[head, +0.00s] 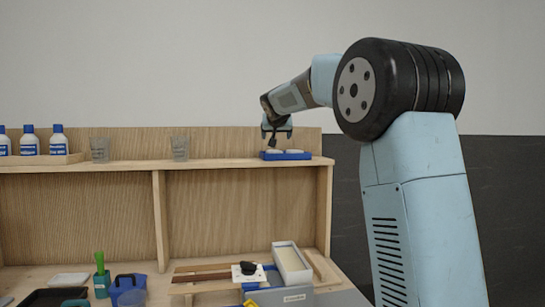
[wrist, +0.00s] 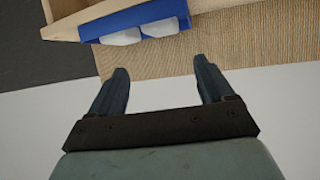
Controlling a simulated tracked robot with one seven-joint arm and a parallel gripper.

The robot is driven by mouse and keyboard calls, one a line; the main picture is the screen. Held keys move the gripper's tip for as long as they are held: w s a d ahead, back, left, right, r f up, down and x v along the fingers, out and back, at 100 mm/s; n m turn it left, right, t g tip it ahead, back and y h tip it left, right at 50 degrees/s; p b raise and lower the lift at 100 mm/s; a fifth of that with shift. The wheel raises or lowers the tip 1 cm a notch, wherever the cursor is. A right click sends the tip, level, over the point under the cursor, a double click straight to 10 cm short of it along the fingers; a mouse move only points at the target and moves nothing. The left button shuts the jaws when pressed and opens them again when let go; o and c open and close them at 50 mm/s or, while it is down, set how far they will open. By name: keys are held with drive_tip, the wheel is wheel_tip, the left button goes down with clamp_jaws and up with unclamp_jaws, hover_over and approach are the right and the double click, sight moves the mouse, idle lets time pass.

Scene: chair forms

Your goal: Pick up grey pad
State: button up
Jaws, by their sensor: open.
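Two pale, whitish-grey pads lie in a blue tray (head: 308,156) at the right end of the shelf. In the wrist view the tray (wrist: 145,14) is at the top, with one pad (wrist: 121,37) on the left and another pad (wrist: 161,28) on the right. I cannot tell which is the grey pad. My gripper (head: 277,136) is above the tray in the head view. In the wrist view my gripper (wrist: 161,64) is open and empty, its fingertips apart from the pads, which lie beyond them. The pads' lower sides are hidden in the tray.
Two clear cups (head: 179,148) (head: 99,149) and white bottles (head: 58,140) stand farther left on the wooden shelf (head: 225,162). The wooden back panel (head: 222,141) rises behind the shelf.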

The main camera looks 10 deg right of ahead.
drive_tip(key=shift+x, duration=6.85)
drive_tip(key=shift+a+f, duration=0.15)
drive_tip(key=shift+c, duration=0.2)
drive_tip(key=c, duration=0.7)
